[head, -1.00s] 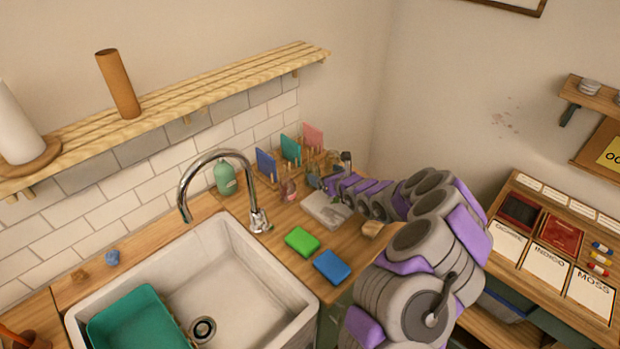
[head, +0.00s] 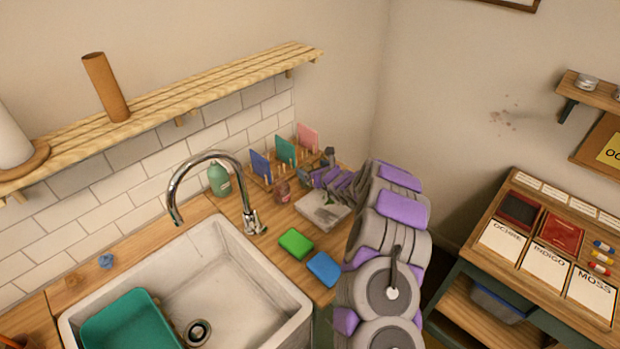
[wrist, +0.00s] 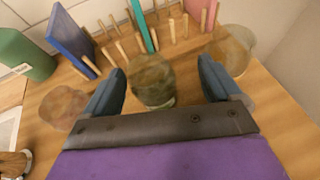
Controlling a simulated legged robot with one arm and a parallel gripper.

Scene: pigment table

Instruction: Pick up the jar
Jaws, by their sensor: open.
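A glass jar (wrist: 152,82) with murky green-brown contents stands upright on the wooden counter in the wrist view. My gripper (wrist: 160,69) is open, with one dark finger on each side of this jar and a visible gap to each. In the head view my gripper (head: 317,168) is at the back right of the counter, and I cannot make out the jar between its fingers. A second jar (wrist: 64,106), reddish-brown, is outside the left finger; it also shows in the head view (head: 283,192). A third jar (wrist: 236,46), amber, is just beyond the right finger.
A peg rack (wrist: 120,48) with coloured panels stands close behind the jars. A green bottle (head: 219,180), grey slab (head: 322,212), green sponge (head: 295,243) and blue sponge (head: 324,268) are nearby. The sink (head: 235,285) and tap (head: 250,205) are left.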

